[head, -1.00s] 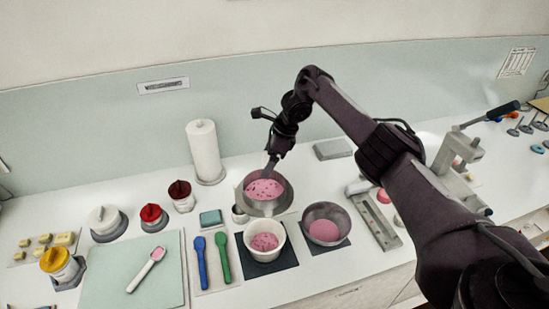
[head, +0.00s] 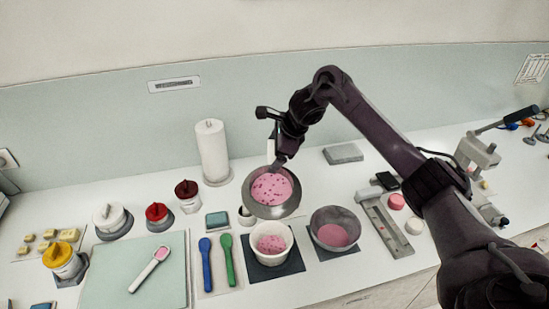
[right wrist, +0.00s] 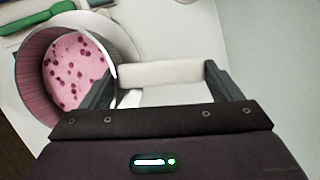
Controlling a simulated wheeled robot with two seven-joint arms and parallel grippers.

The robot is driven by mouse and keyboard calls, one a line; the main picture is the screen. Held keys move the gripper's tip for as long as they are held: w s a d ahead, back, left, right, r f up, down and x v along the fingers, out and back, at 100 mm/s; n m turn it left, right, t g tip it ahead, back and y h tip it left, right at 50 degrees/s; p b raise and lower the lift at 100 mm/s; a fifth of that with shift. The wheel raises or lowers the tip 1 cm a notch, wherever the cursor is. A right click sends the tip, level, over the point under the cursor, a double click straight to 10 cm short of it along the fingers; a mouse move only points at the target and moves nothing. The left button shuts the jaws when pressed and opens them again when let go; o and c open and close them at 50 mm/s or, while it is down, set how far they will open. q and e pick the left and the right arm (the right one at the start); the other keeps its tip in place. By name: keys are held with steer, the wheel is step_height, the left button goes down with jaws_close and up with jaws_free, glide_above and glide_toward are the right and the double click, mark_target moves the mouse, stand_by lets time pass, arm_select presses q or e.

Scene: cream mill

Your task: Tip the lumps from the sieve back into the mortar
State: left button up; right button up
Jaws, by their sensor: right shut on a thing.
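My right gripper (head: 279,162) is shut on the handle of the sieve (head: 293,203). The sieve is a round metal pan with pink mass and darker red lumps (head: 272,188) in it. It is held up above and behind the white mortar (head: 287,251), tilted toward the front. In the right wrist view the pale handle (right wrist: 160,73) lies between the fingers, and the lumps (right wrist: 75,70) show in the sieve at the left. The mortar stands on a dark mat and holds pink mass with lumps (head: 270,244). My left gripper is not in view.
A metal bowl (head: 353,223) with pink powder stands right of the mortar on a dark mat. Blue (head: 206,266) and green (head: 227,262) spatulas lie to its left. A paper towel roll (head: 212,152) stands behind. A grey metal rail device (head: 386,224) is at the right.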

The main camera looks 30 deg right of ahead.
steer(key=shift+s+a+r+t+b, duration=0.15)
steer(key=shift+r+t+b, duration=0.25)
steer(key=shift+b, duration=0.2)
steer(key=s+r+t+b, duration=0.1)
steer(key=b, duration=0.1)
steer(key=s+a+t+h+b, duration=0.1)
steer(key=b, duration=0.2)
steer(key=s+r+n+t+h+b, duration=0.1)
steer(key=t+b, duration=0.1)
steer(key=shift+s+a+r+b, duration=0.2)
steer(key=shift+a+r+b, duration=0.1)
steer(key=shift+a+r, duration=0.05)
steer(key=shift+s+a+r+n+t+h+b, duration=0.15)
steer(key=shift+s+a+t+b, duration=0.3)
steer(key=shift+b, duration=0.8)
steer(key=shift+s+a+r+n+t+h+b, duration=0.1)
steer(key=shift+s+a+n+t+h+b, duration=0.1)
steer(key=shift+s+t+b, duration=0.75)
steer(key=shift+s+a+r+n+t+h+b, duration=0.15)
steer(key=shift+s+a+b, duration=0.2)
steer(key=shift+b, duration=1.15)
